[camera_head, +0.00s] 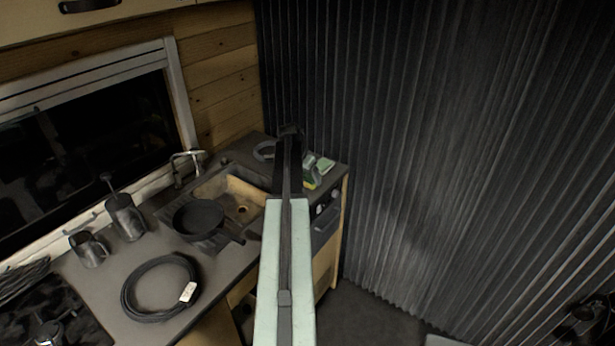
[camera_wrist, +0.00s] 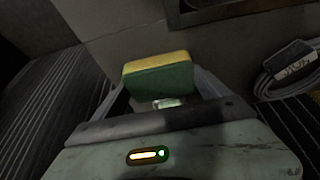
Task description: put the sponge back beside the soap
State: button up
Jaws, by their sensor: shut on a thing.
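The sponge (camera_wrist: 158,78), yellow on one face and green on the other, sits between the two fingers of my gripper (camera_wrist: 162,82) in the wrist view. The gripper is shut on it, over the grey counter at the sink's right end. In the head view, the sponge (camera_head: 310,182) shows as a small green and yellow patch beside my arm, near the counter's right end. A small pale piece shows just below the sponge in the wrist view; I cannot tell whether it is the soap or part of my gripper. I cannot make out the soap elsewhere.
The sink (camera_head: 240,200) is left of my gripper, with a black pan (camera_head: 198,216) at its near left. A pale coiled cable (camera_wrist: 285,85) lies close by on the counter. A black cable coil (camera_head: 160,287) and metal mugs are further left. A corrugated dark wall (camera_head: 430,150) bounds the right.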

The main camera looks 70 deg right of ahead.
jog(key=shift+f, duration=0.2)
jog(key=o, duration=1)
jog(key=shift+o, duration=0.2)
jog(key=shift+r, duration=0.1)
jog(key=p+v, duration=0.7)
jog(key=shift+r, duration=0.35)
jog(key=shift+a, duration=0.1)
